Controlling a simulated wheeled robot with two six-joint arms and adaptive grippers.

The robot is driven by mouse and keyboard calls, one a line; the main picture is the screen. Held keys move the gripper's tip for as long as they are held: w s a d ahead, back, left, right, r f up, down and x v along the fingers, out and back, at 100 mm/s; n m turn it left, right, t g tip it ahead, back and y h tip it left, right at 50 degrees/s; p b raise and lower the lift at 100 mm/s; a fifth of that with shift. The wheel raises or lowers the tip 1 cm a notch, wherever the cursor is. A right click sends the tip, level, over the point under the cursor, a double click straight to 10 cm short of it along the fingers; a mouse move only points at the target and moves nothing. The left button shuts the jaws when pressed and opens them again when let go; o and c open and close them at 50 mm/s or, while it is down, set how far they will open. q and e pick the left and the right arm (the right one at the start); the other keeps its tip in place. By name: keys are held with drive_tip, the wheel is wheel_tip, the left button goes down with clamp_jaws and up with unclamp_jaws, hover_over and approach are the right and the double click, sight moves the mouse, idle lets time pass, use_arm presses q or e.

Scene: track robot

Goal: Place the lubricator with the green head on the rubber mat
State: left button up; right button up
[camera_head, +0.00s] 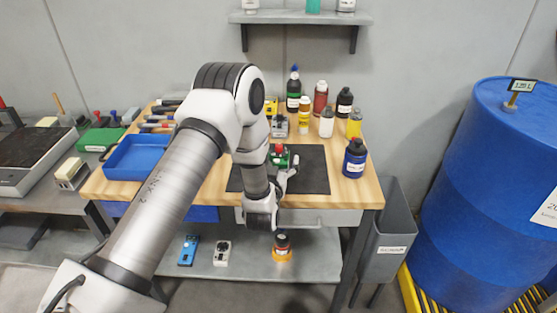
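The black rubber mat (312,168) lies on the wooden workbench, right of the middle of its top. A small unit with green parts and a red top (279,155) shows at the mat, partly hidden by my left arm; I cannot tell whether it rests on the mat or is held. My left gripper (290,172) is over the mat, close beside this unit. Its fingers are small and partly hidden, so its opening is unclear. A grey unit (280,128) stands behind the mat. My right gripper is not in view.
Several bottles, including a black one with a green band (294,95), stand at the bench's back right. A dark blue bottle (355,158) stands right of the mat. A blue tray (136,158) is at left. A grey bin (388,235) and blue drum (495,170) stand at right.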

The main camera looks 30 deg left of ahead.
use_arm(q)
drive_tip(key=shift+r, duration=0.3)
drive_tip(key=b+v, duration=0.2)
drive_tip(key=v, duration=1)
drive_tip(key=s+d+f+m+g+h, duration=0.1)
drive_tip(key=s+d+f+g+h, duration=0.15)
drive_tip(key=f, duration=0.35)
drive_tip(key=s+d+f+g+h, duration=0.1)
drive_tip(key=s+f+g, duration=0.25)
drive_tip(key=f, duration=0.35)
drive_tip(key=s+d+f+m+g+h, duration=0.1)
drive_tip(key=s+d+f+g+h, duration=0.1)
drive_tip(key=s+f+g, duration=0.3)
drive_tip(key=s+d+f+m+g+h, duration=0.1)
drive_tip(key=s+d+f+g, duration=0.1)
drive_tip(key=s, duration=0.5)
drive_tip(key=s+d+f+m+g, duration=0.1)
drive_tip(key=s+d+f+g, duration=0.1)
drive_tip(key=s+f, duration=0.4)
drive_tip(key=s+g, duration=0.1)
drive_tip(key=s, duration=0.1)
drive_tip(key=shift+s+g+h, duration=0.25)
drive_tip(key=shift+g+h, duration=0.1)
drive_tip(key=shift+g, duration=0.05)
drive_tip(key=shift+f, duration=0.15)
